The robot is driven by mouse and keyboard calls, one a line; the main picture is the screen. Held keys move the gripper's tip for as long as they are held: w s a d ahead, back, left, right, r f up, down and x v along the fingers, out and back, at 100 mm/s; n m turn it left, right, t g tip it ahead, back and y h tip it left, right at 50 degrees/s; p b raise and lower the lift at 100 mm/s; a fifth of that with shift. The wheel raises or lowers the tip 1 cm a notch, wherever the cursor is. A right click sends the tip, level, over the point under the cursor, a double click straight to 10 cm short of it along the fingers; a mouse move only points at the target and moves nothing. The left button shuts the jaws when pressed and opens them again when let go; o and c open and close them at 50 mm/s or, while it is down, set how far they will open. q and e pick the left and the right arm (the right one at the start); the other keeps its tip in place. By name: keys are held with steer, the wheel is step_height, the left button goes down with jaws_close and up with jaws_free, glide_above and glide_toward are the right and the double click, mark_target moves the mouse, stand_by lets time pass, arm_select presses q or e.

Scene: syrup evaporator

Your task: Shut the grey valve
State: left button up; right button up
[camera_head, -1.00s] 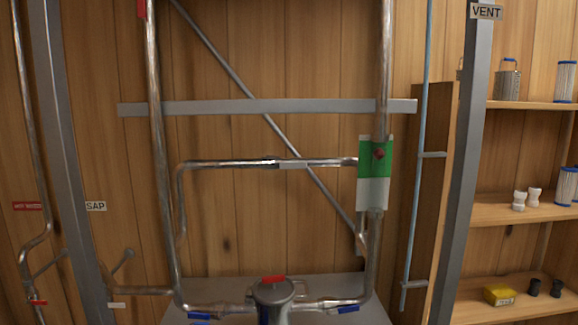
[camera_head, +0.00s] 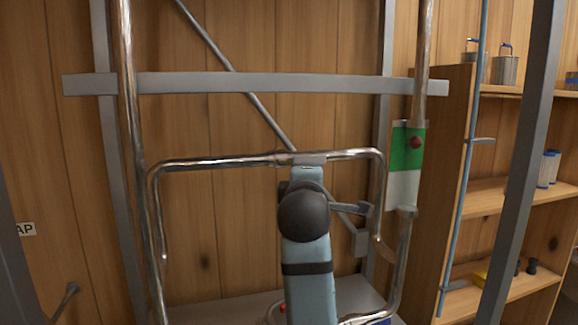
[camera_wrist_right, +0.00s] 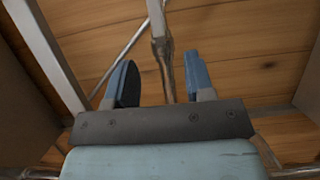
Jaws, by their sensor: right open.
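The grey valve shows as a short grey handle (camera_head: 310,158) on the horizontal bypass pipe. The handle lies along the pipe, just above the end of my right arm, which partly blocks it. In the right wrist view my right gripper (camera_wrist_right: 160,60) is open, with a finger on each side of a metal pipe (camera_wrist_right: 164,60) that has a thicker fitting. Whether the fingers touch it, I cannot tell. In the head view the fingertips are hidden behind my own wrist. My left gripper is not in view.
A grey crossbar (camera_head: 250,84) runs above the bypass pipe. A tall pipe (camera_head: 127,110) stands left, and a green and white plate (camera_head: 407,165) with a red knob is right. A wooden shelf (camera_head: 500,195) stands farther right. The wood wall is behind.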

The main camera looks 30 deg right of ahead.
mark_target(313, 161)
steer(key=x, duration=0.4)
steer(key=p+x, duration=0.1)
steer(key=x, duration=0.3)
steer(key=p+x, duration=0.1)
steer(key=x, duration=0.3)
steer(key=shift+d+r, duration=0.4)
steer(key=shift+d, duration=0.1)
steer(key=shift+w+d+p, duration=0.3)
steer(key=shift+w, duration=0.1)
jaws_close()
